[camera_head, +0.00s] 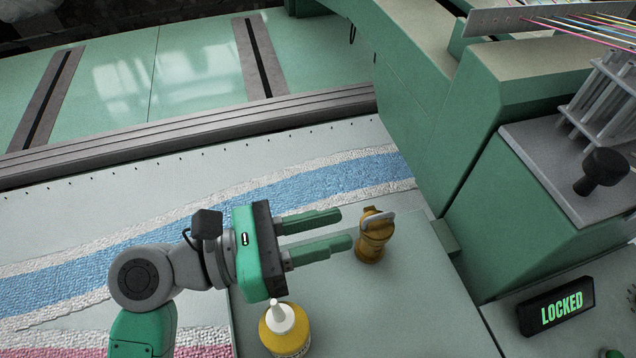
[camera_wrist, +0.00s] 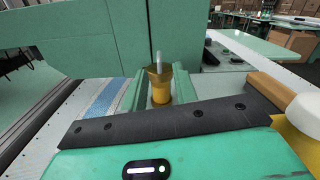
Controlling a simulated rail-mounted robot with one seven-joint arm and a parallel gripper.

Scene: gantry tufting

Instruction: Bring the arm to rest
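My gripper (camera_head: 342,230) is open, with its two green fingers apart and nothing between them. The arm reaches in from the lower left, and the fingers point right over the pale green panel. A brass-coloured fitting with a grey loop on top (camera_head: 373,240) stands upright just beyond the fingertips. In the wrist view the brass fitting (camera_wrist: 160,88) appears ahead, between the lines of the two fingers. I cannot tell exactly how far it is from the fingertips.
A yellow bottle with a white nozzle (camera_head: 285,330) stands close below the gripper body. A green machine housing (camera_head: 500,170) rises at the right. A display reading LOCKED (camera_head: 556,306) is at lower right. Blue-and-white tufted cloth (camera_head: 250,205) lies behind the arm.

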